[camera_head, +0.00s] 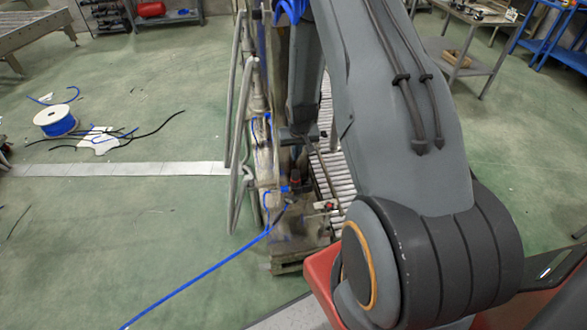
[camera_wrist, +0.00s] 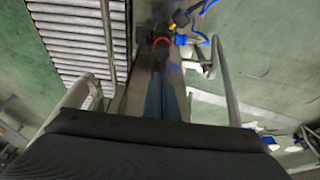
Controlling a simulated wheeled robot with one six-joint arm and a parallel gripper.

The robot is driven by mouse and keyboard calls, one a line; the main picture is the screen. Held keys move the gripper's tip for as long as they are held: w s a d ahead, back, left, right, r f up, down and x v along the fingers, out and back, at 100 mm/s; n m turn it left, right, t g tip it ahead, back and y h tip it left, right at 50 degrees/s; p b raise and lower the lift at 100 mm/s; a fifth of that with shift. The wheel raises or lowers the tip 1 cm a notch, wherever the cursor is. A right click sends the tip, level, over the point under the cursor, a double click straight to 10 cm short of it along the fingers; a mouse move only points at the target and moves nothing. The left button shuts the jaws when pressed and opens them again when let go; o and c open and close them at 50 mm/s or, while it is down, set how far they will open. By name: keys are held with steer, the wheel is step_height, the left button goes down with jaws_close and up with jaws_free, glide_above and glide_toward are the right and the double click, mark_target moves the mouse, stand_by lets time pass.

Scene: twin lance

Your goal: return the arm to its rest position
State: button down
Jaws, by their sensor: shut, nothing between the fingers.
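My arm fills the right half of the head view and reaches forward over a machine frame (camera_head: 262,160). My gripper is not clear in the head view, where the arm and frame parts hide its end. In the wrist view, the dark wrist body spans the bottom, and my gripper (camera_wrist: 167,80) shows as two narrow bluish fingers close together with nothing seen between them.
A roller conveyor (camera_head: 332,165) runs beside the frame, and grey rails (camera_head: 238,130) stand on its left. A blue hose (camera_head: 195,275) crosses the floor. A cable spool (camera_head: 55,120) lies at left. A grey bench (camera_head: 465,55) stands at upper right. Green floor at lower left is mostly clear.

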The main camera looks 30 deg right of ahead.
steer(key=s+a+r+n, duration=0.1)
steer(key=s+a+r, duration=0.35)
steer(key=r, duration=0.45)
steer(key=s+a+r+n, duration=0.1)
steer(key=s+a+r, duration=0.2)
steer(key=a+r, duration=0.4)
steer(key=s+a+r+g, duration=0.1)
steer(key=s+a+r, duration=0.1)
steer(key=s+r, duration=0.3)
steer(key=s+a+r+n+y, duration=0.1)
steer(key=s+a+r, duration=0.2)
steer(key=s, duration=0.7)
step_height(320, 180, up, 3)
steer(key=shift+a+f+g+b, duration=0.2)
steer(key=shift+a+g+b, duration=0.1)
steer(key=shift+g+b, duration=0.1)
steer(key=shift+a, duration=0.1)
